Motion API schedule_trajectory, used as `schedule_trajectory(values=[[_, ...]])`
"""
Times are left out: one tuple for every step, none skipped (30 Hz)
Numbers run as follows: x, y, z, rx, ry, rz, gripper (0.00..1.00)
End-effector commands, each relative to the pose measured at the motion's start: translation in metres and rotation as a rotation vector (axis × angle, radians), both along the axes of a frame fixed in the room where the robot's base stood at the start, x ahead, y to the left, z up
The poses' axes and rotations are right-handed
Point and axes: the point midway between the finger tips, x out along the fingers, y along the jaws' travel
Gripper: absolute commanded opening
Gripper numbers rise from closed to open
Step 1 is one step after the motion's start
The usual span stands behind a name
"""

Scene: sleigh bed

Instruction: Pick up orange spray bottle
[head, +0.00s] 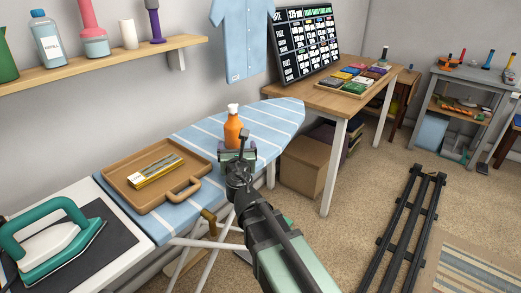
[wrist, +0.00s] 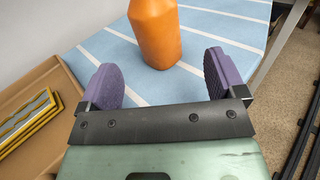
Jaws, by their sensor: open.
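The orange spray bottle (head: 232,128) with a white top stands upright on the blue striped ironing board (head: 275,118). In the wrist view the bottle (wrist: 155,32) is at the top centre, its upper part cut off. My gripper (wrist: 161,75) is open, with two purple pads apart. The bottle is ahead of the pads, roughly between them in the picture, and appears not to be gripped. In the head view my gripper (head: 238,155) is just in front of the bottle and hides its base.
A brown tray (head: 115,178) with a yellow-edged stack (head: 155,170) lies left of the bottle. A teal iron (head: 52,240) stands at lower left. A wall shelf (head: 100,66) holds several containers. The board right of the bottle is clear.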

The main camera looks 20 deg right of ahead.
Motion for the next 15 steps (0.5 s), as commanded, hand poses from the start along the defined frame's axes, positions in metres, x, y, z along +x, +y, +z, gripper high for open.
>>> schedule_trajectory(values=[[0.001, 0.002, 0.0, -0.024, 0.0, 0.012, 0.89], [0.001, 0.003, 0.002, -0.029, 0.001, 0.013, 0.89], [0.002, 0.002, 0.003, -0.029, 0.001, 0.012, 0.89], [0.003, 0.002, 0.004, -0.027, 0.001, 0.012, 0.89], [0.007, 0.001, 0.004, -0.026, 0.001, 0.011, 0.89], [0.012, 0.0, 0.004, -0.026, 0.001, 0.01, 0.89], [0.018, 0.0, 0.004, -0.025, 0.001, 0.01, 0.89], [0.024, -0.002, 0.004, -0.024, 0.0, 0.009, 0.89], [0.032, -0.003, 0.004, -0.024, 0.0, 0.009, 0.89], [0.039, -0.005, 0.004, -0.023, 0.0, 0.008, 0.89], [0.045, -0.006, 0.004, -0.023, 0.001, 0.008, 0.89], [0.051, -0.007, 0.004, -0.022, 0.001, 0.008, 0.89], [0.054, -0.008, 0.004, -0.022, 0.001, 0.008, 0.89], [0.056, -0.008, 0.004, -0.022, 0.001, 0.008, 0.89], [0.057, -0.009, 0.003, -0.021, 0.001, 0.009, 0.89]])
